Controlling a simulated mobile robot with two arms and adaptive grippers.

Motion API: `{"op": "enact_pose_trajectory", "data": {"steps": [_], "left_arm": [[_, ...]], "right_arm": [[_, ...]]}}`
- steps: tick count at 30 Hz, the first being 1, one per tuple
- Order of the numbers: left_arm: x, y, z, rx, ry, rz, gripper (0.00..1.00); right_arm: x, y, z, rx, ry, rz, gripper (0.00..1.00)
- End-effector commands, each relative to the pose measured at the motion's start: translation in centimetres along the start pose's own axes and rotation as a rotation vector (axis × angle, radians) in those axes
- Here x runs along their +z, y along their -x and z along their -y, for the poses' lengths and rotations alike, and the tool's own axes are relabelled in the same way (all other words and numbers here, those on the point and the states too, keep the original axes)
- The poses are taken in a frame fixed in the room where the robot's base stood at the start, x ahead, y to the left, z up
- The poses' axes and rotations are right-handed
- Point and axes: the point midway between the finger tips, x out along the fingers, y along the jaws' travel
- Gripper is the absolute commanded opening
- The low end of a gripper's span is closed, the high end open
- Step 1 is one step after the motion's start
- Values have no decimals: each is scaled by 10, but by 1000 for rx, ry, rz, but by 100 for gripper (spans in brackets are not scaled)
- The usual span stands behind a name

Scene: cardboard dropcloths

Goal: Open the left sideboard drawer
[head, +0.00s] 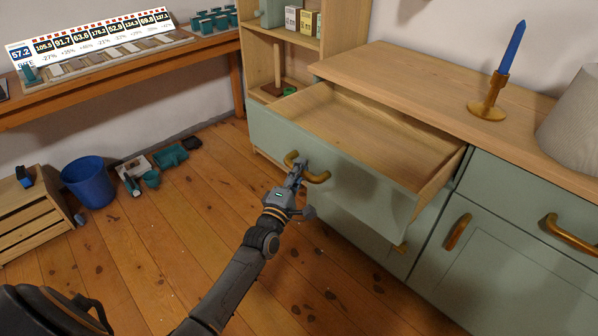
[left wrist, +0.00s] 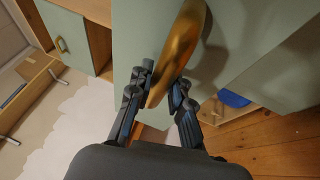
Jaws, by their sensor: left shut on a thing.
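The left sideboard drawer (head: 335,172) is pulled well out of the green sideboard, and its bare wooden inside shows empty. Its curved brass handle (head: 318,178) is on the drawer front. My left gripper (head: 299,168) is shut on this handle. In the left wrist view the brass handle (left wrist: 178,50) runs down between the two dark fingers (left wrist: 163,88) of my left gripper. The green drawer front fills much of that view behind it. My right gripper is in neither view.
A brass candlestick (head: 488,100) with a blue candle and a grey lampshade (head: 574,125) stand on the sideboard top (head: 400,85). A blue bucket (head: 88,183), a wooden crate (head: 32,222) and small green items lie on the floor at left. The plank floor before the drawer is mostly clear.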

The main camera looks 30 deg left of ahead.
Motion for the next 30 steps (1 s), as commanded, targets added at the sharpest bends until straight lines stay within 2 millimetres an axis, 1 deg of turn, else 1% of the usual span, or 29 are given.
{"op": "enact_pose_trajectory", "data": {"steps": [6,7,10,18,22,26,30], "left_arm": [[1,0,0,-1,-1,1,0],[1,0,0,-1,-1,1,23],[0,0,0,-1,-1,1,43],[0,0,0,0,-1,0,43],[0,6,1,-1,-1,0,43],[0,25,2,-3,-1,0,43],[0,55,2,-4,-1,0,43]], "right_arm": [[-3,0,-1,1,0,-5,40],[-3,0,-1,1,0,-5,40],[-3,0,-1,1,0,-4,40],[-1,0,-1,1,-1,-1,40],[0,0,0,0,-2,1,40],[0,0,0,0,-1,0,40],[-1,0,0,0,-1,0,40]]}}
